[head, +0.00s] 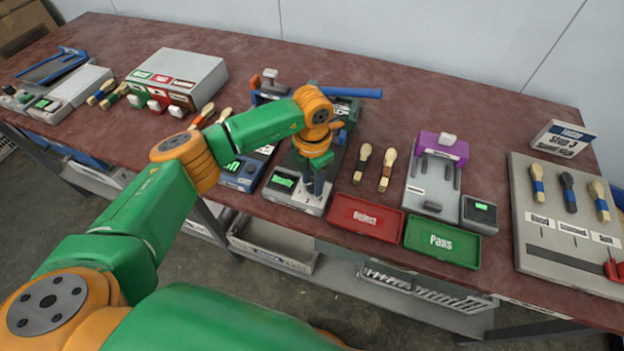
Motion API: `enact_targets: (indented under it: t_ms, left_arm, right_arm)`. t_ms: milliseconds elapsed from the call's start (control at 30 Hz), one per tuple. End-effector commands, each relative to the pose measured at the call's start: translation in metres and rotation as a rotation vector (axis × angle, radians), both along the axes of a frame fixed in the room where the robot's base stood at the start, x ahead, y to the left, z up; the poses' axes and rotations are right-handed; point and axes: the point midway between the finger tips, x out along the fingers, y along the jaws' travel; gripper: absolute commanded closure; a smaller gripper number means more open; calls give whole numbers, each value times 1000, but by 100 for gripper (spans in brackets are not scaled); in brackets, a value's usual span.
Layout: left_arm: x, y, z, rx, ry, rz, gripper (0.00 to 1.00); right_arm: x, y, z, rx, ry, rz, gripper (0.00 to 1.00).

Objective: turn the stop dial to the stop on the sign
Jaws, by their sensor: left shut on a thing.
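The sign (562,139) stands at the back right of the table and reads "stop 3" under a smaller line. My left gripper (316,188) points down at the front of the press (345,140), the machine with a blue lever (352,92). Its fingers are shut on what appears to be the stop dial. The dial is hidden by the fingers and wrist, so its setting cannot be read. A small green-lit display (284,182) shows on the press front, left of the fingers. My right gripper is not in view.
A red Reject tray (338,218) and a green Pass tray (415,237) lie right of the press. Brushes (387,170) lie behind the Reject tray. A purple-topped fixture (437,147) and a grey sample board (535,248) stand farther right.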

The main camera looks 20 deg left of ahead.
Motion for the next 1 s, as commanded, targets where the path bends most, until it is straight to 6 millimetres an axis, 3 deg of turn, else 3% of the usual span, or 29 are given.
enact_targets:
  t_ms: [1000]
  left_arm:
    - [1, 0, 1, -1, -2, 964, 100]
  right_arm:
    - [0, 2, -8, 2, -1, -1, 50]
